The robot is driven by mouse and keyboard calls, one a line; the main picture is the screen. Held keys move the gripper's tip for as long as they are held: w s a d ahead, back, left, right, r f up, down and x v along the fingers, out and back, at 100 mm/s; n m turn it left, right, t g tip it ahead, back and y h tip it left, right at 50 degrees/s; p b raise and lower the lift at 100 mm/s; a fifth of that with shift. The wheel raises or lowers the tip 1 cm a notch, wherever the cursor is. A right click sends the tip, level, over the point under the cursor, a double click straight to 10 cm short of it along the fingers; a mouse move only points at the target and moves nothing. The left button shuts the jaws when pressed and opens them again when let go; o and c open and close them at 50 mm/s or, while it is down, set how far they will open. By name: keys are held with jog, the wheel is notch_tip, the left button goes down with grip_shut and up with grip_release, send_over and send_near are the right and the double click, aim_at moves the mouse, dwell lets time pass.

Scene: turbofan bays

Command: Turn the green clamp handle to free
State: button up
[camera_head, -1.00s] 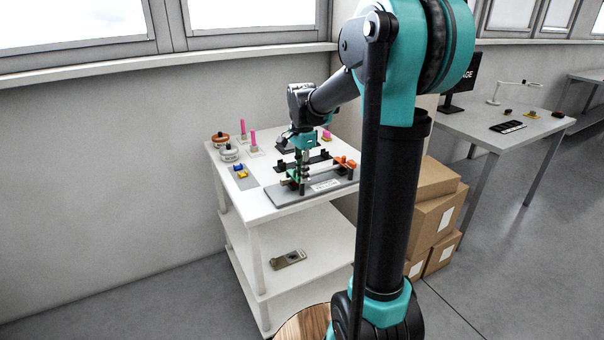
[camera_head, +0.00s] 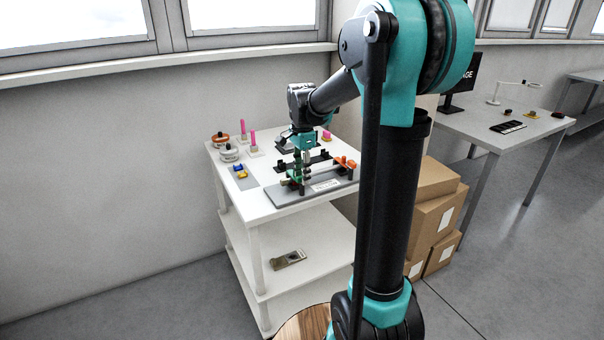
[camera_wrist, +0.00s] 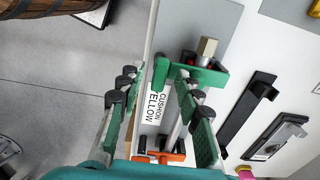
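The green clamp handle (camera_wrist: 208,75) shows in the wrist view as a flat green piece with a bent end, beside a metallic block. In the head view, the clamp's grey base plate (camera_head: 280,199) lies on the white cart, and my gripper (camera_head: 301,180) is low over its left part, hiding most of the handle. In the wrist view my gripper (camera_wrist: 160,82) is open, with green finger pads apart. The handle's bent end appears between the fingertips, and the rest passes behind the right finger. Contact cannot be told. An orange handle (camera_wrist: 165,155) is also on the plate.
Pink-topped pegs (camera_head: 253,138), round canisters (camera_head: 229,153) and a blue-and-yellow part (camera_head: 240,172) stand left on the cart (camera_head: 272,212). A black bracket (camera_wrist: 240,120) lies near the plate. Cardboard boxes (camera_head: 433,213) and another table (camera_head: 490,128) are at right.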

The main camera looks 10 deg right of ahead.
notch_tip(320, 180, up, 12)
dwell(0.6)
jog(key=s+d+f+n+t, duration=0.2)
jog(key=s+f+n, duration=0.5)
jog(key=s+f, duration=0.4)
jog(key=s+d+f+n+t, duration=0.2)
jog(key=s+f+n, duration=0.5)
jog(key=s+f, duration=0.4)
notch_tip(320, 180, down, 2)
jog(key=shift+s+d+f+n, duration=0.15)
jog(key=shift+s+n, duration=0.1)
jog(key=shift+n, duration=0.05)
jog(key=shift+o, duration=0.3)
jog(key=shift+w, duration=0.1)
